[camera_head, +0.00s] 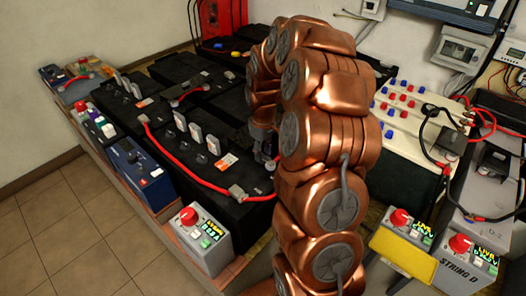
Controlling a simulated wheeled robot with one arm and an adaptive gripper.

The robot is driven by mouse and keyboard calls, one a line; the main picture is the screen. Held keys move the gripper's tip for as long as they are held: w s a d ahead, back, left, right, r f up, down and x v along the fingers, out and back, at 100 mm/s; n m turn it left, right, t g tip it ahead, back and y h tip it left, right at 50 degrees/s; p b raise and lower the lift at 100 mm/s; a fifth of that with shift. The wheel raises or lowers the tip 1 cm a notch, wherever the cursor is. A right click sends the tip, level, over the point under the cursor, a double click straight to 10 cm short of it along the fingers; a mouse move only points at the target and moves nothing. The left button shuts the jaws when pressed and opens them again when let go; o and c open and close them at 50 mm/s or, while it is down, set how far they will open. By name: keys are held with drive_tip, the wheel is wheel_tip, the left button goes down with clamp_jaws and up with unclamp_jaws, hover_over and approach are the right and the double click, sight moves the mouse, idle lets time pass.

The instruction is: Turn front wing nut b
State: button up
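Black batteries (165,115) stand on a low bench. Several pale grey upright fins (197,132) stick up from the front battery, and more stand on the battery behind it (122,82). Wing nut b is too small or too hidden to single out. My copper-coloured arm rises in front of the batteries and bends down. My dark gripper (265,150) hangs above the right part of the batteries, partly behind the arm; its fingers are not clear.
Control boxes with red knobs and green displays stand at the front left (203,238) and right (463,262). A blue meter box (142,170) sits along the bench's front. A white battery bank (405,125) and black cables lie to the right. Tiled floor (70,235) is free at left.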

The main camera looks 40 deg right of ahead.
wheel_tip(320, 180, up, 12)
idle(0.7)
idle(0.4)
drive_tip(key=s+a+r+p, duration=0.2)
drive_tip(key=s+a+r, duration=0.2)
drive_tip(key=s+a, duration=0.25)
drive_tip(key=s+a+r+p, duration=0.3)
drive_tip(key=s+a+r, duration=0.15)
drive_tip(key=a, duration=0.35)
drive_tip(key=s+a+m+g+p, duration=0.1)
drive_tip(key=s+a+p, duration=0.1)
drive_tip(key=s, duration=0.7)
drive_tip(key=s+a+r+m+p, duration=0.1)
drive_tip(key=s+a, duration=0.3)
drive_tip(key=s, duration=0.6)
drive_tip(key=shift+s+a+r+m+g+p, duration=0.15)
drive_tip(key=shift+s+a+m+g+p, duration=0.2)
drive_tip(key=shift+p, duration=0.5)
